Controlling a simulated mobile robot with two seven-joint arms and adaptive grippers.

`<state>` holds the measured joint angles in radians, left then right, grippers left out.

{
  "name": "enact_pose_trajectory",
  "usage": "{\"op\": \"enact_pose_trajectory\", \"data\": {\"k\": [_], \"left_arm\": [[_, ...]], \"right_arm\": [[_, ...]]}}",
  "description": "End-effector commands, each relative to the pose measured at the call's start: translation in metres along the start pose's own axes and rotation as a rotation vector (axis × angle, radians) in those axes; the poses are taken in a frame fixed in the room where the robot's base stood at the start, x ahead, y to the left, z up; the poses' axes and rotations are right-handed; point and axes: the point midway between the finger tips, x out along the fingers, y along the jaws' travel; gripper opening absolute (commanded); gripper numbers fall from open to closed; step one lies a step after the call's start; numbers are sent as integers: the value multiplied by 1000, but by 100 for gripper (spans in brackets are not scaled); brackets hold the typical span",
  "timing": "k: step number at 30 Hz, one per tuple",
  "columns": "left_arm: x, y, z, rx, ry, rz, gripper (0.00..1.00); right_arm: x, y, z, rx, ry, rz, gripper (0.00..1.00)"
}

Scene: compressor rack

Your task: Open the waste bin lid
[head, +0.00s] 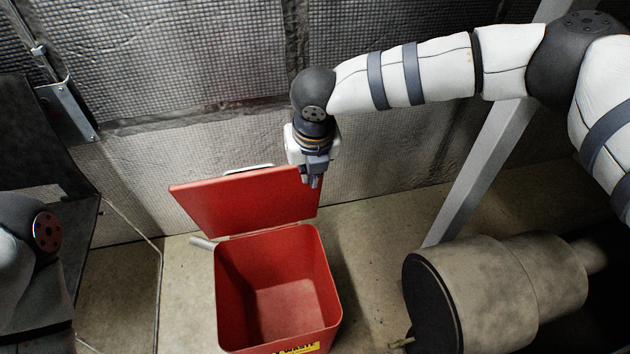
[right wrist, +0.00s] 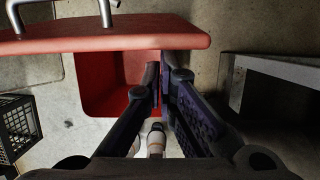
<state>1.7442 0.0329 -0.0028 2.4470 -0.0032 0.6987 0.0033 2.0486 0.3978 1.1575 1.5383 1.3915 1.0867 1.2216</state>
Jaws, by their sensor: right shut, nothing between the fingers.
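The red waste bin (head: 280,290) stands on the floor with its mouth uncovered and its inside empty. Its red lid (head: 245,203) is raised and leans back at the rear edge, near the wall. My right gripper (head: 314,184) is shut and empty at the lid's upper right corner; I cannot tell whether it touches the lid. In the right wrist view the lid (right wrist: 120,43) shows edge-on, with a metal handle (right wrist: 75,15) on it, and the bin (right wrist: 100,85) lies beyond. My left gripper is out of view; only part of my left arm shows.
A quilted metallic wall (head: 380,160) stands close behind the bin. A slanted grey beam (head: 480,170) and a large cylinder (head: 500,290) are on the right. In the right wrist view a black crate (right wrist: 15,125) sits at the left. Some floor right of the bin is clear.

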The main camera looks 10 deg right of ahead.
Motion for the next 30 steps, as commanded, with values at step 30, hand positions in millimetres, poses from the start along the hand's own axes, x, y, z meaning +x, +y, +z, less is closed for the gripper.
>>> {"op": "enact_pose_trajectory", "data": {"k": [30], "left_arm": [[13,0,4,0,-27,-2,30]], "right_arm": [[-68,1,41,-1,7,2,0]]}}
